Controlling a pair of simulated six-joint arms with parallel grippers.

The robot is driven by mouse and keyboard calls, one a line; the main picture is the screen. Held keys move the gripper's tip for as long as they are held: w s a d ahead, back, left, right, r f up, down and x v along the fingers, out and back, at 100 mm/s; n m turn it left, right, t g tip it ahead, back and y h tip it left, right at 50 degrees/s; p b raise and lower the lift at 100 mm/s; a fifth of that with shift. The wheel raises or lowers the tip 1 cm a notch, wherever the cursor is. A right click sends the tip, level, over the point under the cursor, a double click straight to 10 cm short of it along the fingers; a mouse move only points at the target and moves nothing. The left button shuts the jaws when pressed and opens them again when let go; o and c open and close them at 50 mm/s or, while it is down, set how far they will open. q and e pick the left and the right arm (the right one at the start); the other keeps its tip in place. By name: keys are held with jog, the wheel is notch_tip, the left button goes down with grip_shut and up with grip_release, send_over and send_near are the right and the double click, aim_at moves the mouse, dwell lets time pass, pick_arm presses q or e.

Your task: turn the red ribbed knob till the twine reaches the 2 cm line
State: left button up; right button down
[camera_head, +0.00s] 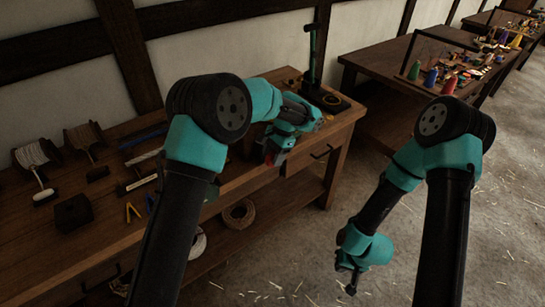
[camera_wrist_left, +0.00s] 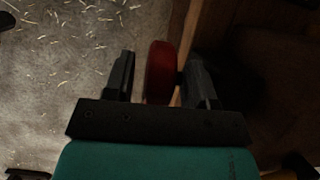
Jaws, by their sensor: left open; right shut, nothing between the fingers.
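The red knob (camera_wrist_left: 161,72) shows in the left wrist view, between the two fingers of my left gripper (camera_wrist_left: 160,60). The fingers are open, with a clear gap on the left side and a smaller one on the right; its ribs are too dark to make out. In the head view a bit of the red knob (camera_head: 280,158) shows at my left gripper (camera_head: 273,154), by the bench's front edge. My right gripper (camera_head: 350,279) is shut and empty, hanging low over the floor, away from the bench. I cannot make out the twine at the 2 cm line.
The floor at right is open.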

pick_arm(q)
jog(key=shift+s+a+f, duration=0.1)
jog(key=shift+f, duration=0.2)
jog(key=shift+c, duration=0.4)
jog(key=c, duration=0.8)
jog(key=shift+c, duration=0.2)
jog(key=shift+y, duration=0.4)
jog(key=shift+w+d+g+y, duration=0.15)
jog(key=shift+d+g+y, duration=0.05)
jog(key=shift+g+y, duration=0.9)
jog(key=shift+w+d+g+y, duration=0.15)
jog(key=shift+d+g+y, duration=0.05)
jog(key=shift+g+y, duration=0.9)
jog(key=shift+r, duration=0.1)
